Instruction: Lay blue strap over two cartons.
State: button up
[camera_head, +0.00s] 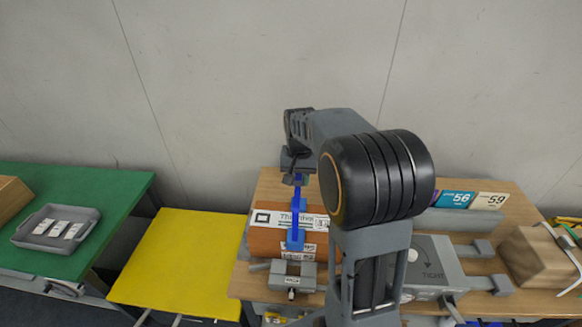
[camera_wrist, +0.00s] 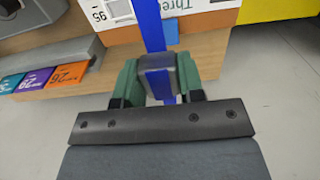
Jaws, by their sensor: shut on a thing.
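The labelled carton (camera_wrist: 205,12) shows beyond. I cannot tell whether the strap touches the carton. My arm hides the right side of the labelled carton area, so a second carton there cannot be made out.
A grey clamp-like block (camera_head: 291,280) is at the table's front edge. A grey device marked TIGHT (camera_head: 428,262) and a brown box (camera_head: 538,258) with straps are at right. Numbered tags (camera_head: 456,198) stand behind. A yellow table (camera_head: 180,262) and green table (camera_head: 75,185) with a tray are left.

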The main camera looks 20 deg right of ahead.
aim_at(298, 186)
jog(key=shift+d+f+b, duration=0.1)
jog(key=shift+f+b, duration=0.2)
jog(key=shift+f, duration=0.1)
notch_tip(298, 186, down, 2)
jog(key=shift+f+b, duration=0.25)
jog(key=shift+b, duration=0.8)
jog(key=shift+f+b, duration=4.6)
jog(key=shift+f, duration=1.8)
jog(key=o, duration=1)
notch_tip(298, 186, up, 14)
jog(key=shift+f, duration=0.15)
